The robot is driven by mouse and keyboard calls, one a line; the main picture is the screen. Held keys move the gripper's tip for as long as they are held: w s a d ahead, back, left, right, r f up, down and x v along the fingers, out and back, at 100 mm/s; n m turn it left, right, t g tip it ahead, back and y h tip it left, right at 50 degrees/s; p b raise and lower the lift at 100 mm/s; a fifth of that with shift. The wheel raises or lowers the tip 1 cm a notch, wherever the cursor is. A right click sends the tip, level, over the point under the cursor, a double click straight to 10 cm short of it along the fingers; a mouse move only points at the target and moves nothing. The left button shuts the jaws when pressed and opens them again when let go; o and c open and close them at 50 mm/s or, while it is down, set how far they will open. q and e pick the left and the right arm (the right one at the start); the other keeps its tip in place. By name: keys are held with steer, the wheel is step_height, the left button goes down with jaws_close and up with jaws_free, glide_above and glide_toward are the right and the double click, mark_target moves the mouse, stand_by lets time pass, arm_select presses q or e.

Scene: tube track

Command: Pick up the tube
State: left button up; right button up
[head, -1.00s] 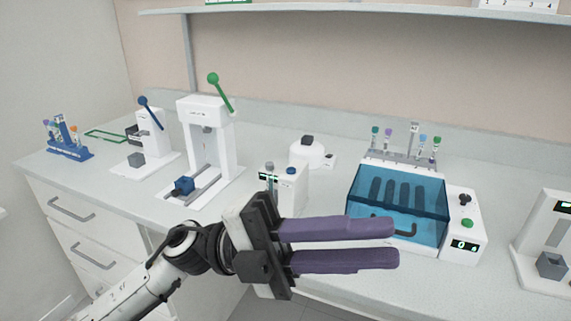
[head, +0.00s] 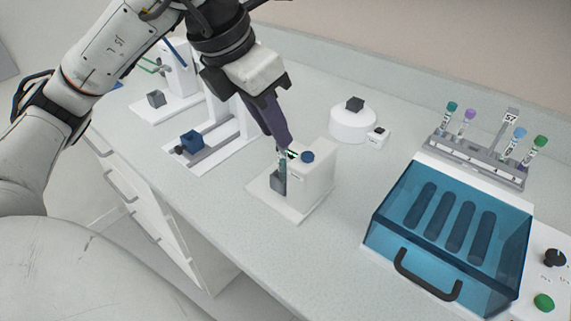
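A clear tube (head: 282,166) stands upright in the grey holder at the front of a small white device (head: 312,172) with a blue knob. My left gripper (head: 282,143) points down from above, its purple fingertips right at the top of this tube. The fingers overlap in this view and cover the tube's top, so I cannot tell whether they are apart or closed on it. My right gripper is not in view.
A grey rack (head: 478,160) with several capped tubes stands behind a blue-lidded box (head: 446,235) on the right. A round white device (head: 353,122) stands behind. A white press with a blue block (head: 192,141) is on the left. The counter in front is clear.

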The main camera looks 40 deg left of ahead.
mark_target(283, 168)
arm_select(q)
steer(key=x, duration=0.6)
steer(key=shift+a+f, duration=0.1)
steer(key=shift+f, duration=0.15)
steer(key=c, duration=0.4)
